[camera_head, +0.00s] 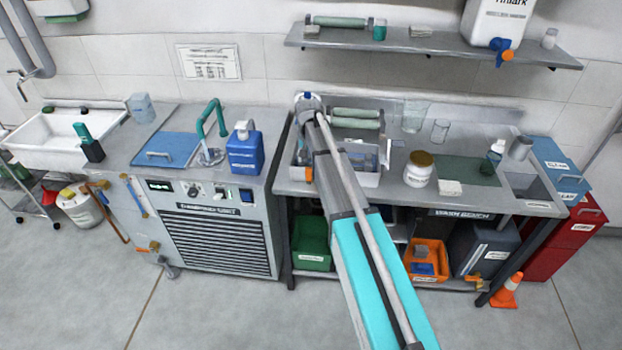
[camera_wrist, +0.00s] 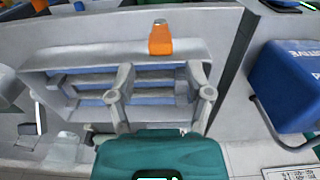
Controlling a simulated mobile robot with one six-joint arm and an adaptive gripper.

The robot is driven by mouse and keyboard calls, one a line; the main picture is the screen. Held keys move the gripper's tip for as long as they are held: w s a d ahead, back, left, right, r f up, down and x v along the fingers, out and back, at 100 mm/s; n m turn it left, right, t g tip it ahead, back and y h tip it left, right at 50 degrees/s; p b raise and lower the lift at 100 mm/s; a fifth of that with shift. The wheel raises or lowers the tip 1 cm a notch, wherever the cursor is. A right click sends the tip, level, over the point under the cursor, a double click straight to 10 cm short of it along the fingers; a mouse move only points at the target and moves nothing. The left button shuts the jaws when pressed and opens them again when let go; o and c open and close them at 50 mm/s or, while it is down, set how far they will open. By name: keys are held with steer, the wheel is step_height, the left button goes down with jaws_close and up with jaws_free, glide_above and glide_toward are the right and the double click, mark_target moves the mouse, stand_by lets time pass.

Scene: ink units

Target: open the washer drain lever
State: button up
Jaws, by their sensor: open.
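A longer blue lever (camera_head: 137,197) is higher on that side. I cannot tell which one is the drain lever, or its position. My gripper (camera_wrist: 158,70) is open and empty in the wrist view, above a grey tray.
The grey tray (camera_head: 349,178) holds bluish items and has an orange piece (camera_wrist: 160,40) on its rim. A blue bottle (camera_head: 244,150) stands on the washer top near a green tap (camera_head: 211,118). The floor before the washer is clear; a white bucket (camera_head: 78,208) stands left.

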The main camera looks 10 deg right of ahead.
mark_target(309, 169)
steer(key=shift+f+b, duration=3.25)
steer(key=shift+f, duration=0.35)
jaws_close()
steer(key=shift+d, duration=0.35)
steer(key=shift+a, duration=0.3)
